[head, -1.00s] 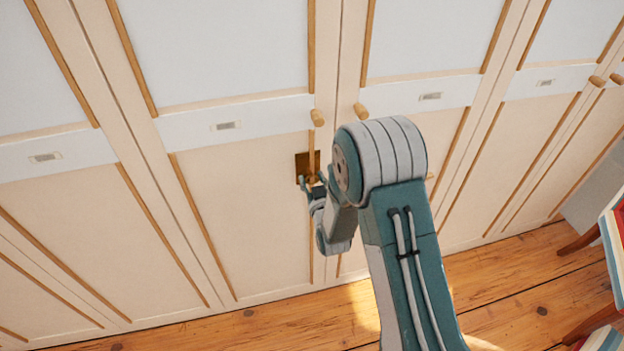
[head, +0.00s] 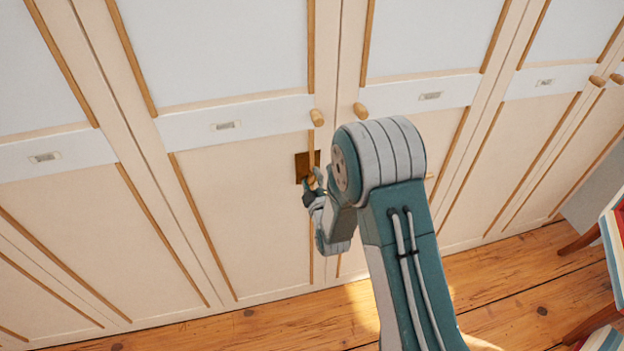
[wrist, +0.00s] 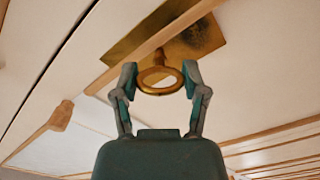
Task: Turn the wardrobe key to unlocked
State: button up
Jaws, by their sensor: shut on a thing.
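The key (wrist: 160,92) is brass with a ring-shaped bow, and its stem points into the brass lock plate (wrist: 206,40) on the wardrobe front. The lock plate also shows in the head view (head: 301,165) as a dark brassy square, with a wooden strip running over it. In the wrist view, my gripper (wrist: 160,79) has one finger on each side of the bow and is shut on it. In the head view, my gripper (head: 314,184) is at the lower part of the plate; the key is too small there to make out clearly.
Two wooden knobs (head: 317,117) (head: 360,109) stick out above the lock, close to my arm. Pale wardrobe doors (head: 225,205) fill the background. Wooden floor (head: 250,325) runs along the bottom. A chair-like object with red and blue parts (head: 612,235) stands at the right edge.

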jog(key=n, duration=0.4)
jog(key=shift+a, duration=0.15)
jog(key=shift+s+f+n, duration=0.1)
jog(key=shift+n, duration=1.4)
jog(key=shift+f, duration=0.1)
jog(key=o, duration=1.1)
jog(key=shift+c, duration=0.2)
jog(key=shift+o, duration=0.5)
jog(key=shift+a, duration=0.2)
jog(key=shift+d, duration=0.1)
jog(key=shift+s+d, duration=0.15)
jog(key=v, duration=1.1)
jog(key=shift+s, duration=0.25)
